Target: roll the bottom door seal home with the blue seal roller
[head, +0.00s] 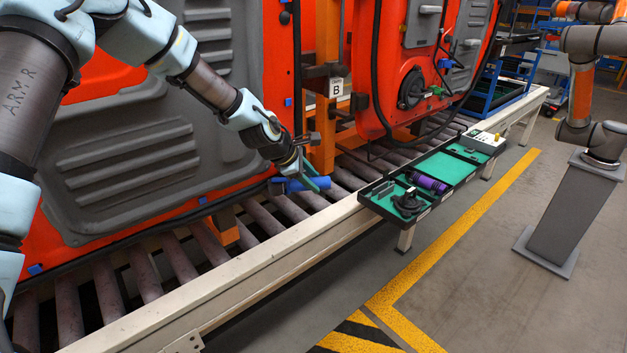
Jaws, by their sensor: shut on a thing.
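My gripper (300,178) is near the lower right corner of the near red door (190,198), just above the roller conveyor. It is shut on the blue seal roller (293,186), which lies roughly sideways at the door's bottom edge. I cannot tell whether the roller touches the seal. The black bottom door seal (120,237) runs along the lower edge of this door. Its right end is partly hidden by my gripper and the roller, and I cannot make out whether it is seated there.
A black tray with green lining (440,168) sits on the conveyor's front rail (250,265), holding purple rollers (428,184) and a black tool (408,203). An orange post (327,90) marked B stands right of my gripper. Another red door (400,70) hangs beyond. Another robot arm (597,90) stands at right.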

